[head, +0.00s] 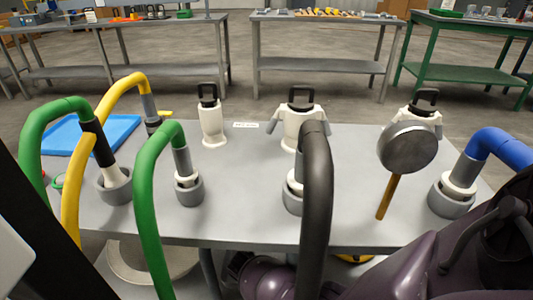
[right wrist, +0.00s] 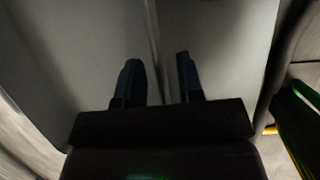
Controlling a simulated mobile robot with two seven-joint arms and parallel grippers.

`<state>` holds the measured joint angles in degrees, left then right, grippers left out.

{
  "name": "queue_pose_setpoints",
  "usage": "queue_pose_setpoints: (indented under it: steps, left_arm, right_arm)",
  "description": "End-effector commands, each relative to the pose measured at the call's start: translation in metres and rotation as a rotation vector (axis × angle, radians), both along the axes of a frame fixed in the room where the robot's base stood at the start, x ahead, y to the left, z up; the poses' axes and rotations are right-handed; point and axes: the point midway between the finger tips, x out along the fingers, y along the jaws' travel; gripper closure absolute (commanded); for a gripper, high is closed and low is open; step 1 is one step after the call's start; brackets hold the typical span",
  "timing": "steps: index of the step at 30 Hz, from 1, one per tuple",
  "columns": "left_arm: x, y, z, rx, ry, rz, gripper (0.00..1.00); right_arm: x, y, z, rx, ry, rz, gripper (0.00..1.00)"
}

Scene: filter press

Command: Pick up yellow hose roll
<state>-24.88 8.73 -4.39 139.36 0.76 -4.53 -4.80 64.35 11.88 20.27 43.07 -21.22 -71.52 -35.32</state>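No yellow hose roll shows clearly as a coil. A thick yellow hose (head: 72,205) arches at the left of the grey table in the head view, beside green hoses. A small yellow piece (head: 355,258) shows below the table's front edge, mostly hidden; I cannot tell what it is. My right gripper (right wrist: 160,78) shows in the right wrist view with its two dark fingers apart and nothing between them. It faces plain grey surfaces. A yellow strip (right wrist: 270,130) lies at the right of that view. My left gripper is not in view.
The grey table (head: 250,215) holds several hose fittings, a blue tray (head: 118,128) and a round-headed tool (head: 407,147). A black hose (head: 317,200) and a blue hose (head: 500,143) rise from it. Workbenches (head: 320,65) stand behind, with open floor between.

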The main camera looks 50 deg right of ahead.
Motion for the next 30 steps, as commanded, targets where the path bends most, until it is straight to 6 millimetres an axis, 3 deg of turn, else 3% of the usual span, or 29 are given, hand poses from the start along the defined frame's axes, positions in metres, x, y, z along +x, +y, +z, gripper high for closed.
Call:
queue_pose_setpoints:
  steps: [19, 26, 30]
  left_arm:
    - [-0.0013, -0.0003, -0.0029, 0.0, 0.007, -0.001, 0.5]
    - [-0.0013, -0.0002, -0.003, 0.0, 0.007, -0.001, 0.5]
    - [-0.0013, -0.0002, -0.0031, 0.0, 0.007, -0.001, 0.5]
  right_arm:
    - [0.0, -0.0001, -0.0045, 0.0, 0.0, 0.0, 0.66]
    - [-0.0003, 0.0, -0.0046, 0.0, 0.0, 0.0, 1.0]
    - [-0.0003, 0.0001, -0.0047, 0.0, 0.001, -0.001, 1.0]
